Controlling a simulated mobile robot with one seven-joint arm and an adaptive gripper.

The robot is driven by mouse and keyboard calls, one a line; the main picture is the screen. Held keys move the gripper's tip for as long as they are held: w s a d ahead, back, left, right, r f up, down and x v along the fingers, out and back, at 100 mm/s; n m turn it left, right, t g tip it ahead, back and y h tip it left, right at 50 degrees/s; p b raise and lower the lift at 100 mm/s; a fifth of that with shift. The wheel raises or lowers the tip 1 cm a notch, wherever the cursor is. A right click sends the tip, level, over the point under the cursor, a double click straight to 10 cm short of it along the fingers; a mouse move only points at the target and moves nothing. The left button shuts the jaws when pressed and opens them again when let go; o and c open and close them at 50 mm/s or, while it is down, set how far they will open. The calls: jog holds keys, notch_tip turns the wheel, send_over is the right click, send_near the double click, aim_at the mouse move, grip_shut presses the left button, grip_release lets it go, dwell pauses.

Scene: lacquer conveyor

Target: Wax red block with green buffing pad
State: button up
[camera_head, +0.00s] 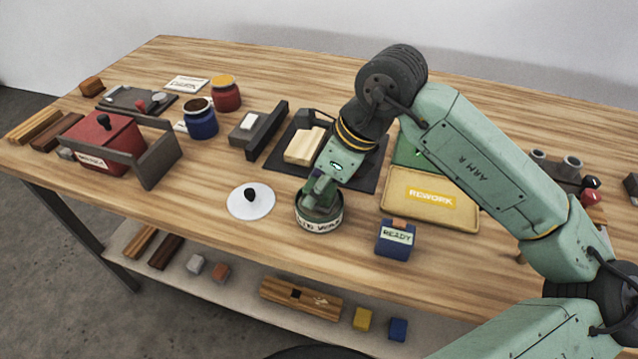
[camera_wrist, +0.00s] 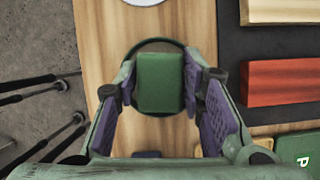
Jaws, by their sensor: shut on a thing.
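My gripper (camera_head: 320,196) points down over a round, open wax tin (camera_head: 319,224) near the front of the bench. In the wrist view my gripper is shut on the green buffing pad (camera_wrist: 160,84), with a purple finger on each side. The tin's dark rim (camera_wrist: 158,43) shows around the pad; whether the pad touches the wax is hidden. The red block (camera_wrist: 285,82) lies on a dark mat (camera_wrist: 236,60), to the right of my gripper in the wrist view. In the head view my arm hides the red block.
A white lid with a black knob (camera_head: 250,201) lies left of the tin. A blue READY block (camera_head: 395,240) stands close on its right. A pale wooden block (camera_head: 304,146) is on the mat. The yellow REWORK tray (camera_head: 430,212) and a green tray (camera_head: 407,151) lie right.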

jog(key=shift+f+b, duration=0.55)
jog(key=shift+b, duration=0.15)
dwell(0.5)
jog(key=shift+s+f+b, duration=0.1)
jog(key=shift+f+b, duration=0.05)
jog(key=shift+b, duration=0.45)
dwell(2.0)
jog(key=shift+r+p, duration=1.4)
jog(key=shift+r, duration=2.25)
jog(key=shift+f, duration=0.1)
